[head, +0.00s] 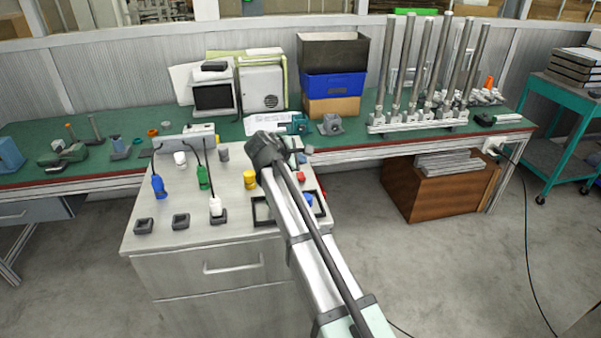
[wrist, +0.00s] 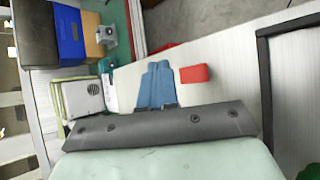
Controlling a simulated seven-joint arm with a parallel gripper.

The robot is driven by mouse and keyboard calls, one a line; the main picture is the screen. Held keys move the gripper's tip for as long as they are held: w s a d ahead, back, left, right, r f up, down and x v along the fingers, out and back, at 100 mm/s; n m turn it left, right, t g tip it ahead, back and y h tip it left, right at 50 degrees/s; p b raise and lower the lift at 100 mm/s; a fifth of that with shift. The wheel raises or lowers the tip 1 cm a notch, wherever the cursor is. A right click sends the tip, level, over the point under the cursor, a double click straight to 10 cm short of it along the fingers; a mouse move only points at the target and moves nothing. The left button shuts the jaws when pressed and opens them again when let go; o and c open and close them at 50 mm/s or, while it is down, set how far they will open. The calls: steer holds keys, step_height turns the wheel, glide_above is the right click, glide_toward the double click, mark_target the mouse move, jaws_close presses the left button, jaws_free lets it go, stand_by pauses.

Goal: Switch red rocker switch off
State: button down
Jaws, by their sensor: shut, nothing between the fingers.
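The red rocker switch (wrist: 194,73) shows in the wrist view as a small red block on the pale cabinet top. It lies just right of my gripper's fingertips, with a narrow gap in the picture. In the head view the red piece (head: 301,176) sits on the cabinet top, right of my arm. It is too small there to tell which way the rocker is tilted. My gripper (wrist: 157,66) has its two blue fingers together and empty. In the head view my wrist hides most of the fingers.
The cabinet top (head: 160,240) also holds a yellow cylinder (head: 250,179), a green plug (head: 203,177), a blue plug (head: 158,186), a white plug (head: 215,206) and dark square sockets. A black frame (wrist: 265,90) lies right of the switch. The green bench (head: 230,130) stands behind.

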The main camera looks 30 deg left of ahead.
mark_target(300, 177)
steer(key=shift+s+d+r, duration=0.1)
steer(key=shift+r, duration=0.7)
steer(key=shift+s+d+r, duration=0.1)
steer(key=shift+r, duration=0.7)
